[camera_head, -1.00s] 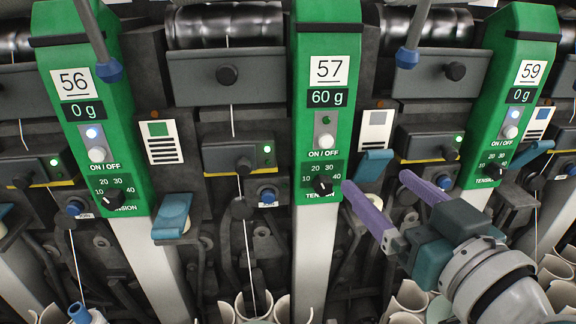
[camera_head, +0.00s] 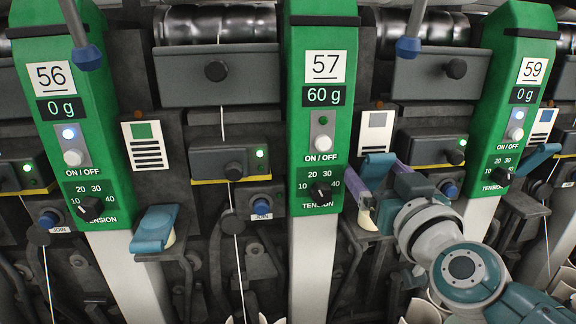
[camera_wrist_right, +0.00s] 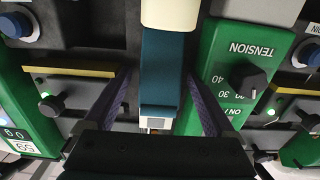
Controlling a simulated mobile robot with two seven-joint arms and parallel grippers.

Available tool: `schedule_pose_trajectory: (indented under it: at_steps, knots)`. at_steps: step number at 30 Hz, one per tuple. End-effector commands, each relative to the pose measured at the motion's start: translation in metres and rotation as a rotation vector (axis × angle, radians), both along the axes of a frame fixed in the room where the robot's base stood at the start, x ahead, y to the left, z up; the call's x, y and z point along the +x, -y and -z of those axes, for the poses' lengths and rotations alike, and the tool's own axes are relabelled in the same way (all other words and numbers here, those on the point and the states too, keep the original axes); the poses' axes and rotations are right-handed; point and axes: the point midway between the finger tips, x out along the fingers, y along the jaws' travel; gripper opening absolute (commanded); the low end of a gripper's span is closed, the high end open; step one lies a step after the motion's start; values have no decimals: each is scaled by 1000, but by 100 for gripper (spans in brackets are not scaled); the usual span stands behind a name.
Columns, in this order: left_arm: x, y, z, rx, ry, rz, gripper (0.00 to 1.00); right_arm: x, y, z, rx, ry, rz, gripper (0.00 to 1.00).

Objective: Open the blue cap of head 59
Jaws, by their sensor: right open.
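The head 59 panel (camera_head: 515,110) is green, at the right in the head view, reading 0 g. A blue cap (camera_head: 378,167) sits between the 57 and 59 panels. Another blue cap (camera_head: 537,158) lies just right of the 59 panel. My right gripper (camera_head: 380,178) is open around the cap between the panels, one purple finger on each side. In the right wrist view, the same cap (camera_wrist_right: 162,75) stands between the spread fingers of the gripper (camera_wrist_right: 158,100), with visible gaps and a cream part at its end. My left gripper is out of view.
The 57 panel (camera_head: 323,120), with its tension knob (camera_head: 320,193), stands close left of my right gripper. A third blue cap (camera_head: 155,230) is between the 56 and 57 panels. A blue-tipped rod (camera_head: 408,47) hangs above. White tubes stand below.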

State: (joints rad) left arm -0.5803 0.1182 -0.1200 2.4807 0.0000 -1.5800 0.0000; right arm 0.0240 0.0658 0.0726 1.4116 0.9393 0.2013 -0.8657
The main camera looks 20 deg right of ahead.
Motion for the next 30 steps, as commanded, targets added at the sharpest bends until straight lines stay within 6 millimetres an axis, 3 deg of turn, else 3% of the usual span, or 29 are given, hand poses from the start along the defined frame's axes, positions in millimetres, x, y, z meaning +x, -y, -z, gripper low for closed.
schedule_pose_trajectory:
  at_steps: [8,30]
  knots:
    - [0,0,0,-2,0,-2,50,2,0,0,0,0,-1,90]
    - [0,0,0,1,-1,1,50,2,0,0,1,0,0,8]
